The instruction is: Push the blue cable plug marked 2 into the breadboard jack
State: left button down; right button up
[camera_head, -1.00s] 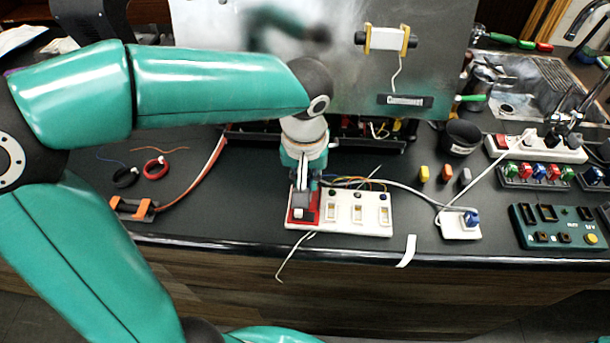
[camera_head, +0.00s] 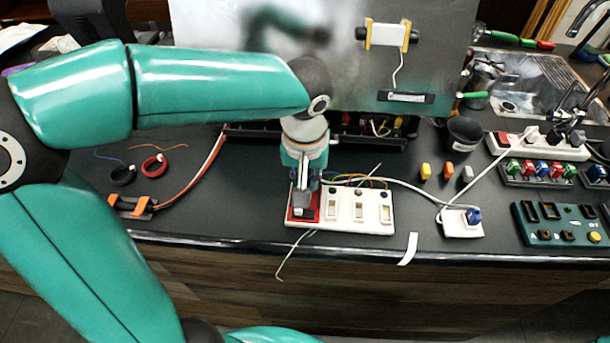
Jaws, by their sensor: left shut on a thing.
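A blue plug (camera_head: 473,216) sits on a small white block (camera_head: 462,230) right of centre, with a white cable running to the block. I cannot read any number on it. Another blue piece (camera_head: 555,173) stands in the row of coloured pieces at the right. A dark green board (camera_head: 559,226) with black sockets lies at the far right; I cannot tell which socket is the jack. My left gripper (camera_head: 303,198) points down at the red left end of a white switch strip (camera_head: 345,214). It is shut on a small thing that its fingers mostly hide. My right gripper is out of view.
A metal panel (camera_head: 300,70) stands behind the strip. Red and black rings (camera_head: 154,167) lie at left. The counter's front edge is close to the strip.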

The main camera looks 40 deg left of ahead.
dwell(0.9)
pick_arm(q)
jog(key=c, duration=1.1)
grip_release()
jog(key=shift+o, duration=0.2)
notch_tip(320, 180, up, 12)
jog(key=s, duration=0.1)
jog(key=shift+s+d+f, duration=0.15)
jog(key=shift+s+d, duration=0.15)
jog(key=shift+d, duration=0.15)
